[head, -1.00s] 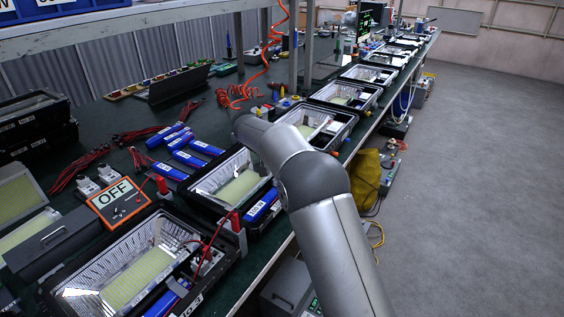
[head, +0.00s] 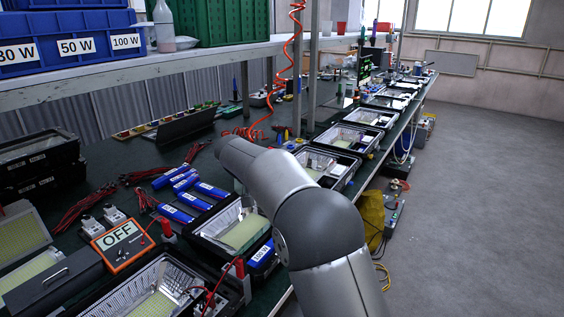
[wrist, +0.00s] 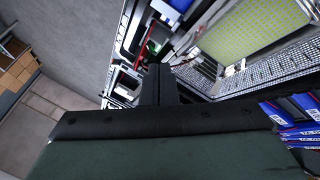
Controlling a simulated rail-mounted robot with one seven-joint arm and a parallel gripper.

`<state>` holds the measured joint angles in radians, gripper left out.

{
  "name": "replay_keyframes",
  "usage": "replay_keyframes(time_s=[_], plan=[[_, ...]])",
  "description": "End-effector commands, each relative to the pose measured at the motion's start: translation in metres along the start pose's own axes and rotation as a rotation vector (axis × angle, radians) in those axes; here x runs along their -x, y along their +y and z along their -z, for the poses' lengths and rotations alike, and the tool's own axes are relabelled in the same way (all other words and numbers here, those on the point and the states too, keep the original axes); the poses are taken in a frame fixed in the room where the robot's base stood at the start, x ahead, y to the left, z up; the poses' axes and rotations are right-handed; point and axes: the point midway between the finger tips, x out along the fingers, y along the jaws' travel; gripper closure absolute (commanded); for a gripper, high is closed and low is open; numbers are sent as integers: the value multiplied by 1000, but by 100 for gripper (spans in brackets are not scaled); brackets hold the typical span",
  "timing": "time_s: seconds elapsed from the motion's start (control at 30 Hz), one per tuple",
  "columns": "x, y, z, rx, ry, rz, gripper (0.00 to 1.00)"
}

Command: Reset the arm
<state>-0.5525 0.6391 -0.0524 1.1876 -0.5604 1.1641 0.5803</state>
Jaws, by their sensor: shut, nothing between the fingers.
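My gripper (wrist: 158,85) shows in the wrist view as dark fingers pressed together at the middle, shut and empty. Beyond it is an open floodlight housing with a reflective liner and a yellow-green LED panel (wrist: 255,35). Blue driver packs (wrist: 295,118) lie at the right of that view. In the head view my arm reaches up from the bottom right over the bench, and its far end hides my gripper. A floodlight housing (head: 212,244) stands just left of the arm, holding a yellow-green panel (head: 241,232).
A row of open floodlight housings (head: 349,138) runs along the bench's right edge. An orange box marked OFF (head: 123,243), blue packs (head: 176,213) and red leads (head: 85,205) lie left. A shelf (head: 150,66) with blue bins (head: 70,42) crosses above. The floor (head: 480,200) at right is clear.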

Motion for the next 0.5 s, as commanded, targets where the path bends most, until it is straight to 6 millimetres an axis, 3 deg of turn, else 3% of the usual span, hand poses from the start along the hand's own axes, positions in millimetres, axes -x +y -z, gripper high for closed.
replay_keyframes(time_s=[0.03, 0.17, 0.2, 0.33, 0.5], plan=[[12, 34, -12, -8, -33, 18, 100], [31, 105, -75, -2, -145, 98, 100], [37, 124, -99, -3, -175, 126, 100], [59, 171, -184, -15, -261, 219, 100], [82, 198, -298, -49, -335, 329, 100]])
